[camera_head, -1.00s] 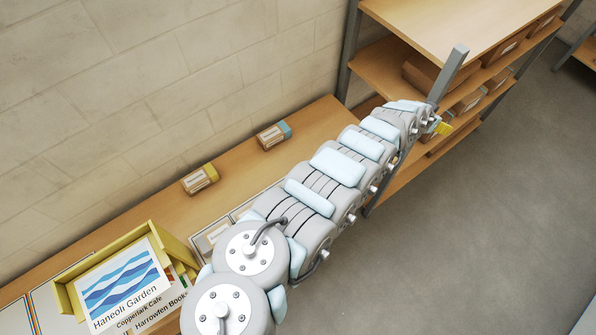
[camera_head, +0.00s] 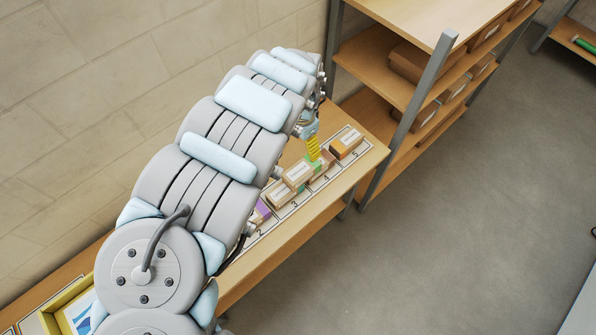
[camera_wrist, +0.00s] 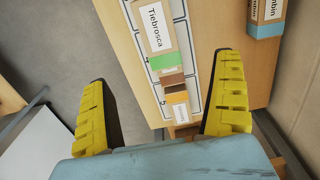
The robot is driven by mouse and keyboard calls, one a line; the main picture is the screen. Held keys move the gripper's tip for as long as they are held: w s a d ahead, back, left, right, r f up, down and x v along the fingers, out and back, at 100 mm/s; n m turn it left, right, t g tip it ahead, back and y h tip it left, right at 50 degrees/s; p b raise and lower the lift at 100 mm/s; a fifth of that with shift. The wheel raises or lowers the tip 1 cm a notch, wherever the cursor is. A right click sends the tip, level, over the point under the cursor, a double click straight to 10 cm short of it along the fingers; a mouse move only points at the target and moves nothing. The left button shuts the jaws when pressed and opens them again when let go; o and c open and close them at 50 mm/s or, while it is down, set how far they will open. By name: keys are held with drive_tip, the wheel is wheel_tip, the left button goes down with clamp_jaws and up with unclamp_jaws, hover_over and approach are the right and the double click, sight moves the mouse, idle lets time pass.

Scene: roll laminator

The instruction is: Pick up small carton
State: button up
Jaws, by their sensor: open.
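Several small cartons stand in a row on the numbered strip of the bench. An orange-and-brown carton (camera_head: 346,142) is near number 5, and a carton with a green part (camera_head: 320,167) is near number 4. A tan carton with a white label (camera_head: 298,174) is left of these. My gripper (camera_head: 313,148) is above the green-marked carton, partly hidden by my arm. In the wrist view its yellow fingers (camera_wrist: 164,72) are apart and empty. Between them show a carton labelled "Tiebrosca" (camera_wrist: 156,28), a green face (camera_wrist: 163,61) and an orange one (camera_wrist: 177,97). Which carton is meant I cannot tell.
A wooden shelf unit (camera_head: 400,88) with a grey post stands beyond the bench. A yellow-edged box (camera_head: 55,318) is at lower left. Open floor lies at right.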

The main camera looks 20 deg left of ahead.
sight(302, 169)
drive_tip(key=shift+d+f, duration=0.1)
drive_tip(key=shift+f, duration=5.75)
drive_tip(key=shift+w+f, duration=0.1)
drive_tip(key=shift+d+f, duration=0.2)
drive_tip(key=shift+f, duration=1.6)
drive_tip(key=shift+a+f, duration=0.1)
drive_tip(key=shift+f, duration=0.6)
drive_tip(key=c, duration=1.4)
